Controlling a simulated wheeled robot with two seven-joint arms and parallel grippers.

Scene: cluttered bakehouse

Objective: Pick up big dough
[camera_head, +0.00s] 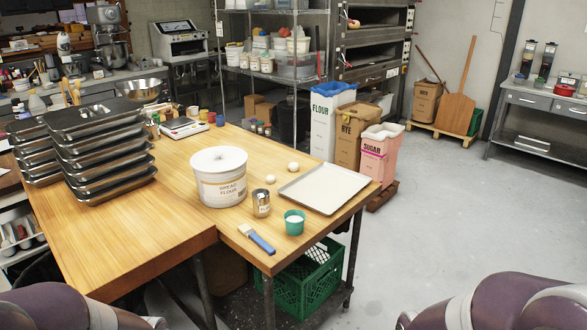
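Two small pale balls that look like dough lie on the wooden table (150,238). One ball (293,166) is farther back, just behind the tray; the other ball (270,179) is nearer, left of the tray. The farther ball looks slightly larger, but both are small in the picture. They lie apart from each other, with nothing covering them. Only parts of my own arms show at the bottom corners; neither gripper is in view.
A flat tray (325,188) lies right of the balls. A white flour tub (219,178), a metal tin (261,203), a green cup (294,222) and a blue-handled brush (257,239) stand or lie nearby. Stacked dark trays (105,160) fill the table's left side. Floor at right is clear.

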